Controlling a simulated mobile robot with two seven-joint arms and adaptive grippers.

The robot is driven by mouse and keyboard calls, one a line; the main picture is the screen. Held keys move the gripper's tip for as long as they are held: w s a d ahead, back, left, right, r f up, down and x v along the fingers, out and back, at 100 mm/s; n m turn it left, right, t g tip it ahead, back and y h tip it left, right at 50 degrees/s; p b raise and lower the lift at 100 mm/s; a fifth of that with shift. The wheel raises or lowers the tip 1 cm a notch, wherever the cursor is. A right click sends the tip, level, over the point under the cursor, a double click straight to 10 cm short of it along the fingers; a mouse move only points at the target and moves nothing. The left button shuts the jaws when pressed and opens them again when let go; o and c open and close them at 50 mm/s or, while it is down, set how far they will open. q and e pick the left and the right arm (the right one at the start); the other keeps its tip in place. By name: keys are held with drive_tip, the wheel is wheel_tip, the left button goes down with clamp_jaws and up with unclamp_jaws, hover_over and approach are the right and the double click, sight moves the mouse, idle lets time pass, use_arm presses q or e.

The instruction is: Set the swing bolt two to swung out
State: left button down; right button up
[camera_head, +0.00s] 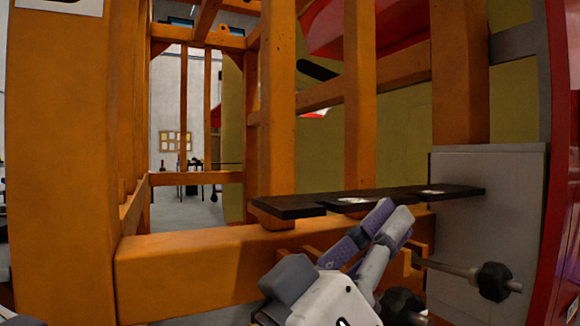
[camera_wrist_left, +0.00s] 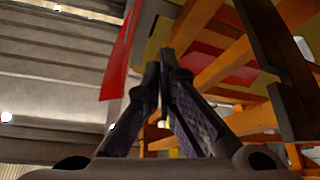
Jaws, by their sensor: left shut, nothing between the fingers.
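A swing bolt with a metal rod and a black knob (camera_head: 493,282) sticks out at the lower right, from beside an orange bracket (camera_head: 395,268). A second black knob (camera_head: 402,305) shows at the bottom edge, partly hidden by my left gripper. I cannot tell which bolt is number two. My left gripper (camera_head: 392,218) is shut and empty, its fingers pointing up and right in front of the dark plate, above the second knob and left of the first. In the left wrist view its fingertips (camera_wrist_left: 161,58) meet. My right gripper is not in view.
A dark flat plate (camera_head: 300,208) runs along the orange beam (camera_head: 200,268) behind the gripper. A grey block (camera_head: 485,210) stands behind the right bolt, and a red panel (camera_head: 563,180) edges the right side. Orange posts (camera_head: 60,160) rise at the left.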

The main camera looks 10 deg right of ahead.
sight(416, 322)
use_arm(q)
drive_tip(key=s+f, duration=0.1)
drive_tip(key=f, duration=0.1)
drive_tip(key=s+f+b, duration=0.1)
drive_tip(key=f, duration=0.2)
drive_tip(key=s+d+f, duration=0.1)
drive_tip(key=f, duration=0.1)
drive_tip(key=shift+s+d+f+b, duration=0.1)
drive_tip(key=shift+f+b, duration=0.2)
drive_tip(key=shift+b, duration=0.05)
drive_tip(key=shift+s+f, duration=0.15)
drive_tip(key=shift+f, duration=0.55)
drive_tip(key=shift+s+f, duration=0.15)
drive_tip(key=shift+f, duration=0.5)
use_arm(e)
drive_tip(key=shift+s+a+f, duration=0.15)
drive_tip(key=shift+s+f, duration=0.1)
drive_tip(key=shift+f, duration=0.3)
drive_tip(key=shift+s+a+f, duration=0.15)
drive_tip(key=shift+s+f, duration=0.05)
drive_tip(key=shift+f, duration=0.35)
use_arm(q)
drive_tip(key=shift+f, duration=0.1)
